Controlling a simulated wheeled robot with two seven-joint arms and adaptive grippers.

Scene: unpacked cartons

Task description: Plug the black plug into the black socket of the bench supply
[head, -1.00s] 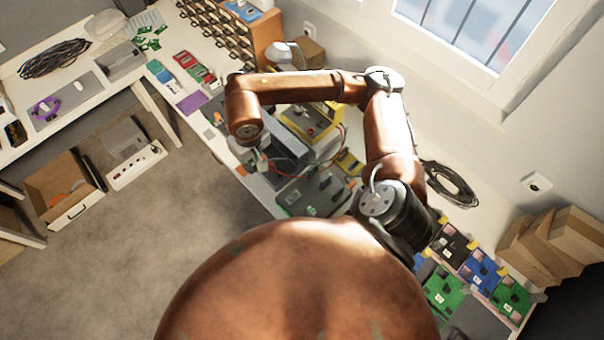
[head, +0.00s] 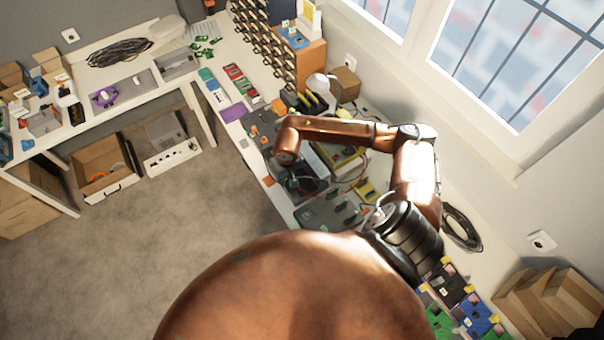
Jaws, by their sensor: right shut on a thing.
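My right gripper (head: 294,183) is small and partly hidden under my wrist. It points down at the front of a dark boxy instrument, which looks like the bench supply (head: 316,171). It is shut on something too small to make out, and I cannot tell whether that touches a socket. The black plug and the black socket cannot be picked out. Thin red and dark leads (head: 350,181) curve beside the instrument. A yellow-framed unit (head: 350,160) stands behind it, partly hidden by my forearm. My left gripper is not in view.
A coiled black cable (head: 461,228) lies near the window wall. Coloured boards (head: 474,314) and cardboard boxes (head: 548,300) are at the lower right. Open floor (head: 190,225) lies left of the bench.

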